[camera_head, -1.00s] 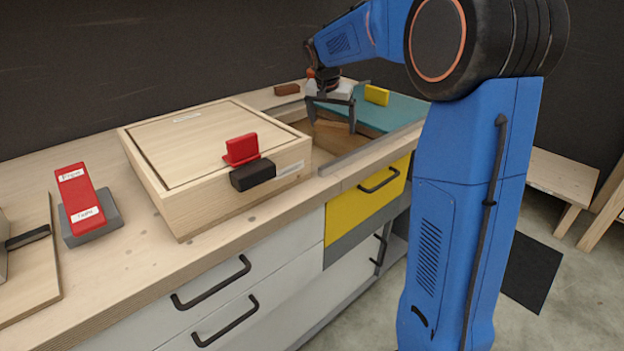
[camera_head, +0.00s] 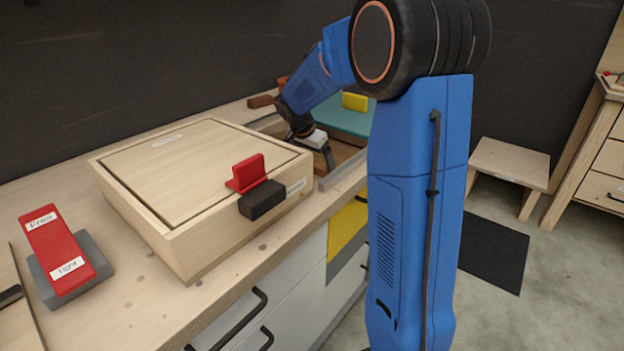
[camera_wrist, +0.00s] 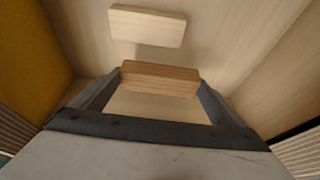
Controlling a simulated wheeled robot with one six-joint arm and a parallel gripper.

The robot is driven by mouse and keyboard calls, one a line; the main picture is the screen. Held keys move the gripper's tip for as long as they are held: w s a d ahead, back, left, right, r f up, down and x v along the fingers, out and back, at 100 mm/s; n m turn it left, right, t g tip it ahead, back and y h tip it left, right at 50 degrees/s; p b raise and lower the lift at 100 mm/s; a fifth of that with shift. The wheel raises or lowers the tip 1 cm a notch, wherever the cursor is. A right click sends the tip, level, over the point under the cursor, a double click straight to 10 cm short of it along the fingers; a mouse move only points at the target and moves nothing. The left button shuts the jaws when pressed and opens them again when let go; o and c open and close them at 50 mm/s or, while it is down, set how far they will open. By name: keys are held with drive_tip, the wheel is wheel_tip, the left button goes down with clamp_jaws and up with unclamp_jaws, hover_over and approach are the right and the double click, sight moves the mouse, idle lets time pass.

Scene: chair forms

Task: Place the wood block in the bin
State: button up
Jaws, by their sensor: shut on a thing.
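My gripper (camera_wrist: 160,88) is shut on a light wood block (camera_wrist: 160,70), which sits crosswise between the two fingers in the wrist view. A second wood block (camera_wrist: 147,25) shows just beyond it, apart from the fingers, over a pale wood surface. In the head view my gripper (camera_head: 318,145) is low at the open wood-lined compartment (camera_head: 345,151), behind the box. The held block and the fingertips are hidden there. I cannot tell for sure whether this compartment is the bin.
A lidded wooden box (camera_head: 190,165) with a red latch (camera_head: 246,173) stands close left of my gripper. A yellow block (camera_head: 354,101) lies on a teal surface (camera_head: 345,120). A brown block (camera_head: 261,101) lies behind. A red rocker (camera_head: 66,250) stands at left. The yellow drawer front (camera_head: 347,225) is below.

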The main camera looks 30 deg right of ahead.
sight(315, 173)
drive_tip(key=shift+f, duration=2.5)
drive_tip(key=o, duration=0.8)
drive_tip(key=shift+f, duration=0.15)
drive_tip(key=v, duration=1.2)
